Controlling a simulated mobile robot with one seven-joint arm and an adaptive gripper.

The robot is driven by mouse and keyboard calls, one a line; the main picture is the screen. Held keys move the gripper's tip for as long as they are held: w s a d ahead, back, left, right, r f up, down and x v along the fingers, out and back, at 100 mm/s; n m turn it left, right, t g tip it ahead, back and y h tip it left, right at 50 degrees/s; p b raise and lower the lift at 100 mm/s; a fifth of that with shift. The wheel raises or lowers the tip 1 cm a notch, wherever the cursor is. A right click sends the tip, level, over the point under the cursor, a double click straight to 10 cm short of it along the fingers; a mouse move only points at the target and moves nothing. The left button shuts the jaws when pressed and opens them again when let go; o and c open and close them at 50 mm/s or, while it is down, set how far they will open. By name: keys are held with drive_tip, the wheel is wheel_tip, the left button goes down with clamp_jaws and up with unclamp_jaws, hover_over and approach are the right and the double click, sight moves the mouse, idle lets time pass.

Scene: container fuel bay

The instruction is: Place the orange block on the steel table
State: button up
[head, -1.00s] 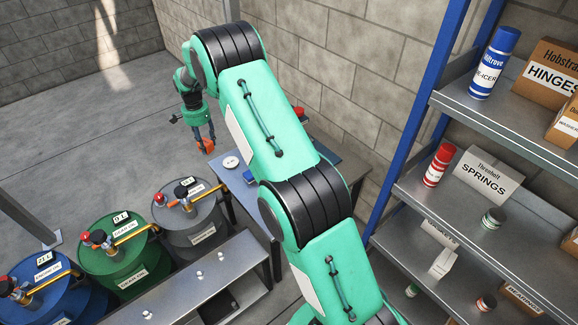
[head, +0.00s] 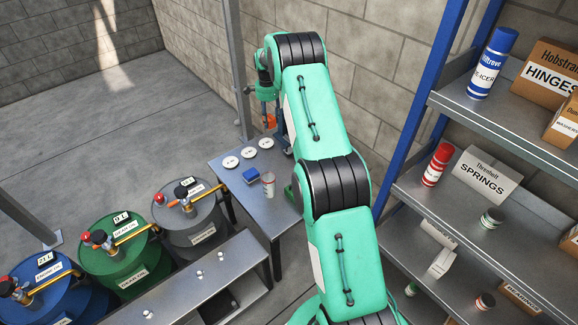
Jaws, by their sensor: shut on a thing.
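The orange block (head: 269,121) is small and hangs in the air at the end of my arm. My gripper (head: 264,112) is shut on it, pointing down; the arm partly hides the grip. The steel table (head: 248,202) stands below, left of my arm, with its right part hidden behind the arm. In the picture the block shows just above the table's far edge. I cannot tell its exact height or whether it is over the top.
Several white discs (head: 248,152) lie along the table's far side. A blue box (head: 250,176) and a cup (head: 268,185) stand nearer. A grey post (head: 237,70) rises behind. Drums (head: 195,217) stand left of the table, and a loaded shelf (head: 465,215) stands right.

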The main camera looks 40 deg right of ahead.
hover_over(271, 166)
wheel_tip(271, 166, down, 17)
drive_tip(key=shift+s+f, duration=0.15)
drive_tip(key=shift+f, duration=0.05)
drive_tip(key=shift+f+b, duration=0.45)
drive_tip(key=shift+f, duration=2.65)
drive_tip(key=shift+f, duration=0.1)
drive_tip(key=shift+f+b, duration=0.3)
drive_tip(key=shift+f, duration=1.45)
drive_tip(key=shift+f, duration=0.2)
drive_tip(key=o, duration=1.2)
drive_tip(key=shift+r, duration=0.15)
